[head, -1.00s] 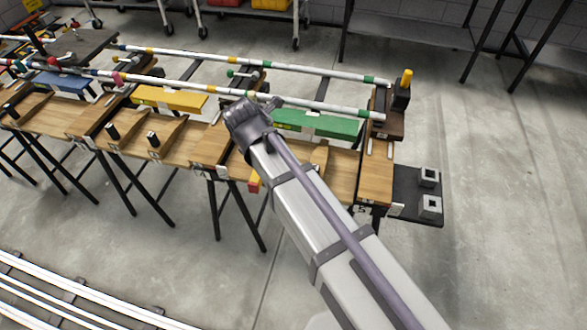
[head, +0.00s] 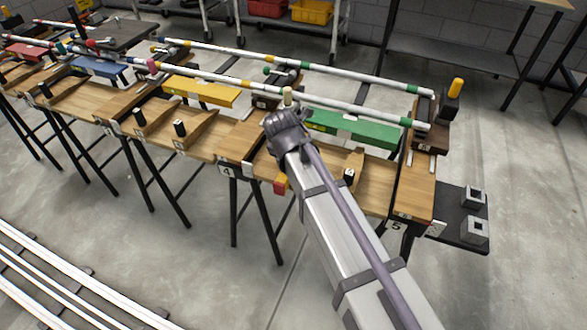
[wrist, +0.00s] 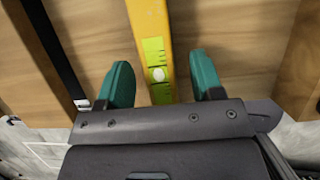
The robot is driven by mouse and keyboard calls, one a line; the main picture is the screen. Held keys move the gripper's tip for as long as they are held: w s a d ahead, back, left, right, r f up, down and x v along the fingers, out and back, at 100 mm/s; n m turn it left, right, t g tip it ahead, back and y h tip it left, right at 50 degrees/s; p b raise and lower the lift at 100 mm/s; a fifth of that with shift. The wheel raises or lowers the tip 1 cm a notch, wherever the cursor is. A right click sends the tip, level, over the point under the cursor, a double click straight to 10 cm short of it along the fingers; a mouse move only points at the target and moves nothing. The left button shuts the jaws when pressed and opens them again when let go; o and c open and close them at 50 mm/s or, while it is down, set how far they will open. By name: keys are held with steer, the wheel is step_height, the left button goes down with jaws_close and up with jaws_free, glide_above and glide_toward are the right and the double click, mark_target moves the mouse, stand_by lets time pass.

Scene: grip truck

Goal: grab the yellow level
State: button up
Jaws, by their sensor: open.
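A yellow level (wrist: 150,30) with a lime-green vial window runs between my fingers in the wrist view, over a wooden surface. My gripper (wrist: 160,65) is open, with one teal finger on each side of the level and a gap to each. In the head view my gripper (head: 286,130) is over the workbench near the marker 4, its fingers hidden. A red and yellow end (head: 280,184) sticks out under my arm at the bench's front edge and looks like part of the level; the rest is hidden there.
White striped rails (head: 300,97) run along the back of the workbench. A green bar (head: 355,128) lies right of my gripper and a separate yellow bar (head: 201,91) lies left. Wooden wedges with black knobs (head: 180,128) stand on the bench.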

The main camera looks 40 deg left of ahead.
steer(key=shift+x, duration=0.8)
steer(key=shift+s+r, duration=0.1)
steer(key=shift+r, duration=0.15)
steer(key=c, duration=1.1)
